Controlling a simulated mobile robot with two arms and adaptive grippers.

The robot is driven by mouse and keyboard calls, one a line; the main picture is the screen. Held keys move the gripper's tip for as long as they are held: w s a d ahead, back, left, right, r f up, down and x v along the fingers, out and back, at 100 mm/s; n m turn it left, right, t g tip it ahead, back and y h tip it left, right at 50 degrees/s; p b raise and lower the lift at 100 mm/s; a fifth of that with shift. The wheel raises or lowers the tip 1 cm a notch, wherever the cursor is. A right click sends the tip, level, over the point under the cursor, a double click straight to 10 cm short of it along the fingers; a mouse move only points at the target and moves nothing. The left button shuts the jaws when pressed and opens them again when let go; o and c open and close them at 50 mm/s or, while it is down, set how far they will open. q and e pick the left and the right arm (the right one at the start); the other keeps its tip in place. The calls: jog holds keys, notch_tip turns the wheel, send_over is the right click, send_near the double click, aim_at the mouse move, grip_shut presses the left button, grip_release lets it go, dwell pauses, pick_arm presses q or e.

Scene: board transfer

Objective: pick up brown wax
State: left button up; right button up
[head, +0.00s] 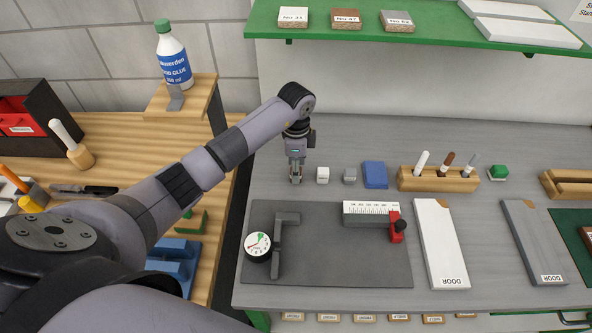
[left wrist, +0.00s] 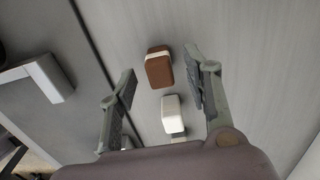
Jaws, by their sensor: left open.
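The brown wax (left wrist: 157,70), a small brown block with a pale band around it, lies on the grey bench in the left wrist view. It sits between the spread fingers of my left gripper (head: 296,180), with a gap to each finger. In the head view my left gripper points down just left of the white wax block (head: 322,175) and largely hides the brown one. The white block also shows below the brown wax in the left wrist view (left wrist: 172,114). My left gripper is open and empty. My right gripper is not in view.
A wooden holder (head: 437,180) holds several sticks. A dark mat (head: 340,264) with a dial gauge (head: 257,246) lies in front. The green shelf (head: 440,22) overhangs behind.

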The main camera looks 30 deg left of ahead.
pick_arm(q)
notch_tip(320, 180, down, 2)
jog(key=shift+f, duration=0.25)
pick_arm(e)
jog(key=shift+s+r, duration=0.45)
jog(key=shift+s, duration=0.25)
pick_arm(q)
jog(key=shift+c, duration=0.5)
jog(key=c, duration=0.4)
grip_shut()
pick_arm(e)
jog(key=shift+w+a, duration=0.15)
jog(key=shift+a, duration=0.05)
pick_arm(q)
jog(key=shift+r, duration=0.1)
